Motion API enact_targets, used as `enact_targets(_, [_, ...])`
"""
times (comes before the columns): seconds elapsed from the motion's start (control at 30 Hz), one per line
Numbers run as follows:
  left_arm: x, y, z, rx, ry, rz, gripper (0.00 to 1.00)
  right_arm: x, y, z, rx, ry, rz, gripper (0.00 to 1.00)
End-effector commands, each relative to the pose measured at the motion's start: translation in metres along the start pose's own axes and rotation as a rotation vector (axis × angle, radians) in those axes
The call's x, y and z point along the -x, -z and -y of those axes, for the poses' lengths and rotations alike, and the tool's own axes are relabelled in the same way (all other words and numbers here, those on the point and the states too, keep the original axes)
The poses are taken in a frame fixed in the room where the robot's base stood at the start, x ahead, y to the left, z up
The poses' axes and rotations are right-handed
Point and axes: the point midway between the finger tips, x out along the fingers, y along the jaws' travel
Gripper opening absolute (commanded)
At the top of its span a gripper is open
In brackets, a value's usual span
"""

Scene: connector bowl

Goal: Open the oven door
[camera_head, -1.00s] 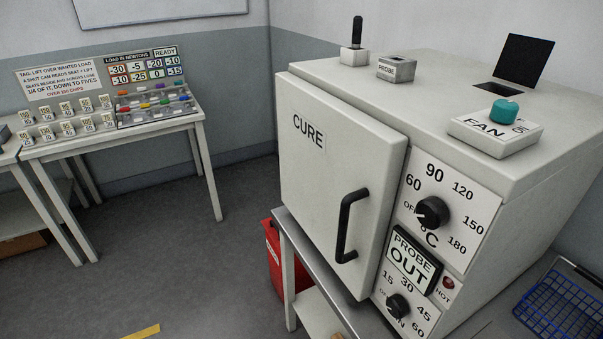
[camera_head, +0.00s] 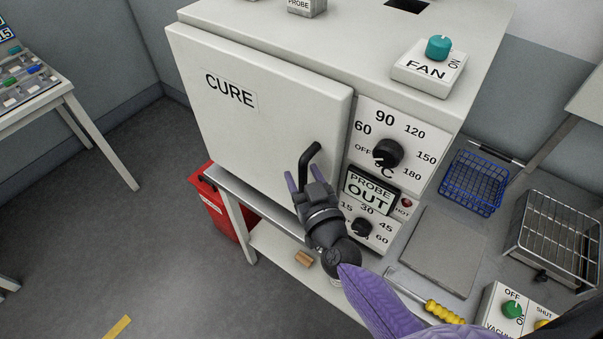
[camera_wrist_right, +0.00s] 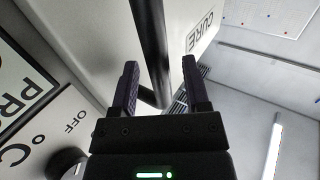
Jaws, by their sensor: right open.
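The oven is a white box with a closed door (camera_head: 250,110) marked CURE. Its black bar handle (camera_head: 309,158) stands near the door's right edge, its lower part hidden behind my gripper in the head view. My right gripper (camera_head: 303,178) is open at the handle. In the right wrist view the black handle (camera_wrist_right: 150,50) runs between the two open fingers (camera_wrist_right: 160,88), which do not close on it. Whether a finger touches the bar I cannot tell. My left gripper is not in view.
The oven's dial panel (camera_head: 385,150) is just right of the handle. A blue wire basket (camera_head: 473,182), a wire rack (camera_head: 560,238) and a yellow-handled tool (camera_head: 443,312) lie on the right. A red box (camera_head: 213,205) stands below left.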

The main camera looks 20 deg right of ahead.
Motion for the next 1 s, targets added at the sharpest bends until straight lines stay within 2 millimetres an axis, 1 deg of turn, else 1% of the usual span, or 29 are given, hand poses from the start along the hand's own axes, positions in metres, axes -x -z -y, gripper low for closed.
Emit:
enact_targets(0.1, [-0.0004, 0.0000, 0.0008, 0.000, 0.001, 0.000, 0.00, -0.0042, -0.0003, 0.0000, 0.001, 0.000, 0.001, 0.60])
enact_targets(0.3, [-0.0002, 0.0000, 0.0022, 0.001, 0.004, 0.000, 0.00, -0.0044, -0.0001, 0.0000, 0.001, 0.000, 0.001, 0.60])
enact_targets(0.33, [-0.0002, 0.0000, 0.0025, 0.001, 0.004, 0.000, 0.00, -0.0043, -0.0001, 0.0000, 0.001, 0.001, 0.001, 0.55])
enact_targets(0.37, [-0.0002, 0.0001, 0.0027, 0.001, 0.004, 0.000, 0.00, -0.0043, -0.0001, 0.0000, 0.001, 0.001, 0.001, 0.49])
enact_targets(0.4, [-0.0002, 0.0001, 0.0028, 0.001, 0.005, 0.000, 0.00, -0.0043, -0.0001, 0.0000, 0.001, 0.001, 0.001, 0.41])
enact_targets(0.47, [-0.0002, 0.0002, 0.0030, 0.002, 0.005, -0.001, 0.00, -0.0042, -0.0001, 0.0000, 0.001, 0.001, 0.001, 0.28])
enact_targets(0.5, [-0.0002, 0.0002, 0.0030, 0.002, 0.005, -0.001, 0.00, -0.0042, -0.0001, 0.0000, 0.001, 0.001, 0.001, 0.19])
enact_targets(0.6, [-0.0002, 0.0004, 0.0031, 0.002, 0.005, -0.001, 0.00, -0.0041, -0.0001, 0.0000, 0.001, 0.001, 0.001, 0.00])
enact_targets(1.0, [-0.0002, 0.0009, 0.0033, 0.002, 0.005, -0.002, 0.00, -0.0041, -0.0002, -0.0001, 0.001, 0.001, 0.001, 0.00])
